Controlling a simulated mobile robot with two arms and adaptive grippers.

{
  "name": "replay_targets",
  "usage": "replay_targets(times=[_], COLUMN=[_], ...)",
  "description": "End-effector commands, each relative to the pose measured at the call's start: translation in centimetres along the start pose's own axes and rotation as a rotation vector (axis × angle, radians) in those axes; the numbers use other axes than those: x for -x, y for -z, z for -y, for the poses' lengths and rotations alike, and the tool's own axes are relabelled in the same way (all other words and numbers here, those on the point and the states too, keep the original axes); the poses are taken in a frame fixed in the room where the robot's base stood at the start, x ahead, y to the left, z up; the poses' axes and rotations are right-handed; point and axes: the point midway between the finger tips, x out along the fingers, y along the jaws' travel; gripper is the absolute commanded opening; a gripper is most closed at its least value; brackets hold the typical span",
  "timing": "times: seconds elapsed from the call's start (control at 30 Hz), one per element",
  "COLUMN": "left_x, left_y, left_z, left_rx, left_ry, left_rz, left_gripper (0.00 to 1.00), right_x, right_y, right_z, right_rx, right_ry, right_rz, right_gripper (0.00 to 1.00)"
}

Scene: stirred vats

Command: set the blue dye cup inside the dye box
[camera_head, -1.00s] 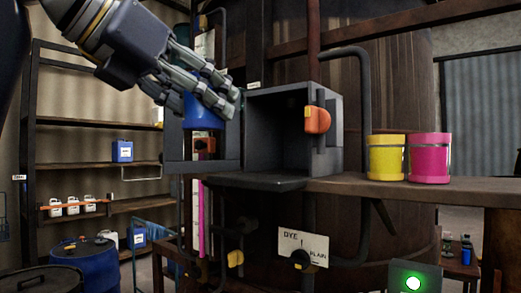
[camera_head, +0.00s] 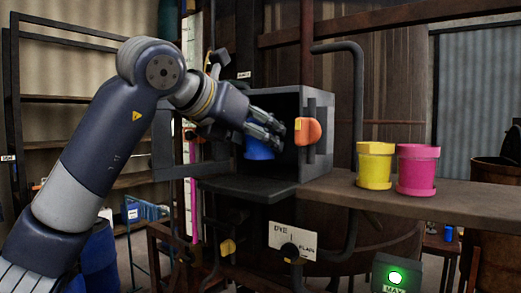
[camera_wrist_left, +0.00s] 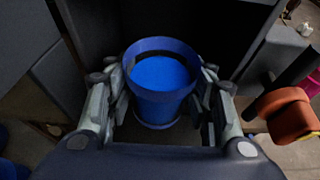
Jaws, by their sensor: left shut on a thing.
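The blue dye cup (camera_head: 259,149) is held by my left gripper (camera_head: 268,135) at the open front of the dye box (camera_head: 282,170). In the left wrist view the cup (camera_wrist_left: 160,85) is upright, full of blue, with the fingers of my left gripper (camera_wrist_left: 160,110) shut on both its sides. Dark box walls stand around it there. I cannot tell whether the cup touches the box floor. My right gripper is not in view.
An orange latch (camera_head: 307,131) sits at the box's right front edge. A yellow cup (camera_head: 374,168) and a pink cup (camera_head: 417,172) stand on the wooden shelf (camera_head: 400,195) to the right. A DYE/PLAIN valve plate (camera_head: 292,240) is below.

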Motion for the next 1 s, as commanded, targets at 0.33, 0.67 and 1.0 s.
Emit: replay_targets(times=[0.33, 0.67, 1.0], left_x=[-1.4, -1.7, -1.8], left_y=[2.7, 3.1, 3.4], left_z=[0.1, 0.1, 0.1], left_rx=[0.0, 0.0, 0.0], left_ry=[0.003, 0.002, 0.002], left_rz=[0.0, 0.001, -0.001], left_gripper=[0.2, 0.2, 0.69], right_x=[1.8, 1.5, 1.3], right_y=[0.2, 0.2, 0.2], right_z=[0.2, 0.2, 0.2], right_rx=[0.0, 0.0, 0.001], right_ry=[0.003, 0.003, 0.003], right_rz=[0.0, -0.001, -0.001], right_gripper=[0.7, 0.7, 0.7])
